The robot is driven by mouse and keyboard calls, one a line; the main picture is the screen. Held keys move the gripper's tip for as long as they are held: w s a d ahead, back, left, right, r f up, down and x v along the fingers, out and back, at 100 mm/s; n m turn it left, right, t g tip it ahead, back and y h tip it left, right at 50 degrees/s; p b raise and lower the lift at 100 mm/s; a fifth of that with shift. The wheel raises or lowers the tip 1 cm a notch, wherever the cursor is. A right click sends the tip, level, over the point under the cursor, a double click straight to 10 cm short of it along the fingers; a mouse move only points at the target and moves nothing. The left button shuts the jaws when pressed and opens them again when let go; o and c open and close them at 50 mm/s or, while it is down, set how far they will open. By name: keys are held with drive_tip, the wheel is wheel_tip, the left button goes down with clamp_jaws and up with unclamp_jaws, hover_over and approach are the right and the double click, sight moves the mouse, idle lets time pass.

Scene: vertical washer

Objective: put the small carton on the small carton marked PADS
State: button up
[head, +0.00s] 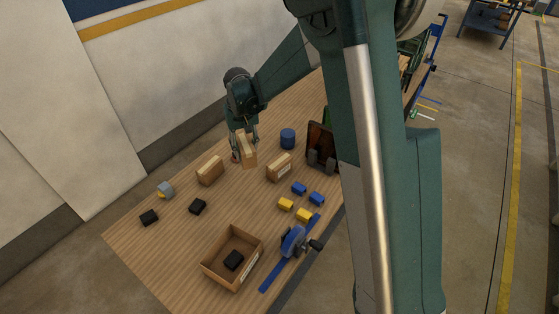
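My gripper (244,138) points down over the table, with a small tan carton (247,151) between its fingers. The carton stands on end and looks gripped; I cannot tell how far it is above the table. Another small carton (279,167), with a pale label on its front side, lies to the right of my gripper. A third small carton (209,171) lies to the left, with no label that I can make out. The lettering is too small to read, so I cannot confirm which carton is marked PADS.
A blue cylinder (288,138) and a dark upright holder (321,146) stand behind the labelled carton. Blue blocks (299,188), yellow blocks (286,204) and a blue clamp (293,241) lie nearer. An open box (211,272) holds a black block. Bare wood (165,245) lies front left.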

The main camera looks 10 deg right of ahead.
drive_tip(key=w+d+r+m+p, duration=0.1)
drive_tip(key=w+d, duration=0.3)
drive_tip(key=d, duration=1)
drive_tip(key=shift+w+r+m, duration=0.2)
drive_tip(key=shift+r+m, duration=0.45)
drive_tip(key=shift+m, duration=0.05)
drive_tip(key=shift+f, duration=0.15)
hover_over(280, 161)
drive_tip(key=shift+a+f, duration=0.1)
drive_tip(key=shift+f, duration=2.9)
drive_tip(key=shift+f, duration=0.15)
drive_tip(key=shift+f, duration=1.7)
drive_tip(key=shift+f, duration=0.15)
drive_tip(key=o, duration=1)
drive_tip(key=shift+c, duration=0.2)
drive_tip(key=shift+o, duration=0.3)
